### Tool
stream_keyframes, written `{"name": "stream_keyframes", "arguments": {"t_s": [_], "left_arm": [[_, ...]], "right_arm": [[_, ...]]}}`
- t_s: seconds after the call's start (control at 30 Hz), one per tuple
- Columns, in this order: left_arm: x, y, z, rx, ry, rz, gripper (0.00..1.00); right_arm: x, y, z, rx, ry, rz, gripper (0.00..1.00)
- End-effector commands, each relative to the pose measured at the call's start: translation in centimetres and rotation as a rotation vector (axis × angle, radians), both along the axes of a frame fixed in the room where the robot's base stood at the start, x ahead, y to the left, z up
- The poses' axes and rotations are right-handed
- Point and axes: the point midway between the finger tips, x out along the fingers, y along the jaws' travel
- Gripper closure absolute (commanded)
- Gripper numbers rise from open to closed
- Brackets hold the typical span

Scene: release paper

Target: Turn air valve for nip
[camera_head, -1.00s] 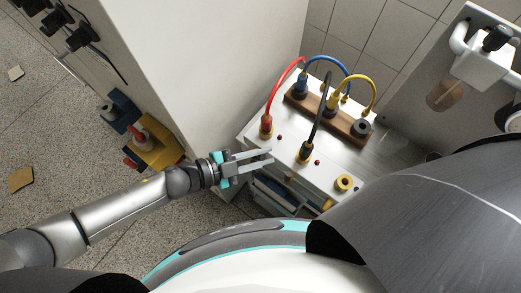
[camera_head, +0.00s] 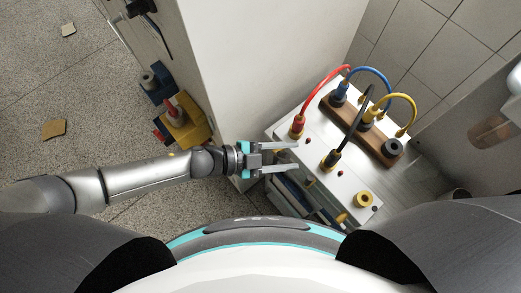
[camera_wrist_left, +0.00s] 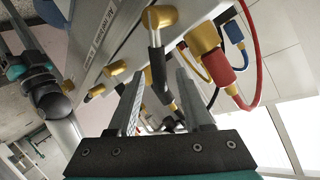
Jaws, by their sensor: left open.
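My left gripper (camera_head: 296,157) is open and empty at the left front edge of the white-topped cabinet (camera_head: 345,185), near the red plug (camera_head: 297,127). In the left wrist view the open fingers (camera_wrist_left: 160,75) point at the cabinet's front panel (camera_wrist_left: 110,35). A black and silver handle with a yellow elbow end (camera_wrist_left: 158,17) shows beyond and between the fingers, apart from them as far as I can tell. I cannot tell which one is the nip air valve. My right gripper is not in view.
Red, blue, black and yellow hoses (camera_head: 370,72) loop above the cabinet top around a brown block (camera_head: 350,120). A tall white wall (camera_head: 265,70) stands left of it. A yellow and blue device (camera_head: 188,132) is near my left forearm. Floor at left is mostly clear.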

Motion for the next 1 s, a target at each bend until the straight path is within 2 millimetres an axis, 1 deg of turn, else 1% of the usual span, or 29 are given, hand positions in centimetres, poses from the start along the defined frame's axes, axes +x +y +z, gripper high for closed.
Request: {"name": "stream_keyframes", "arguments": {"t_s": [0.17,0.27,0.37,0.8,1.0], "left_arm": [[0.0,0.4,0.1,0.001,0.0,0.0,0.5],[-0.2,1.3,0.4,0.002,0.001,0.002,0.5],[-0.5,2.8,1.0,0.003,0.0,0.001,0.5],[-1.8,11.0,3.7,0.003,0.001,0.002,0.5],[-2.2,13.4,4.6,0.002,0.0,0.001,0.5]], "right_arm": [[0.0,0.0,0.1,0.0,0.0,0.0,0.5],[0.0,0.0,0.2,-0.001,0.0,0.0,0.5],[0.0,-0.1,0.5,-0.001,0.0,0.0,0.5],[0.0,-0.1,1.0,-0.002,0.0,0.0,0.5],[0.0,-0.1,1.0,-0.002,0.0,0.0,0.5]]}}
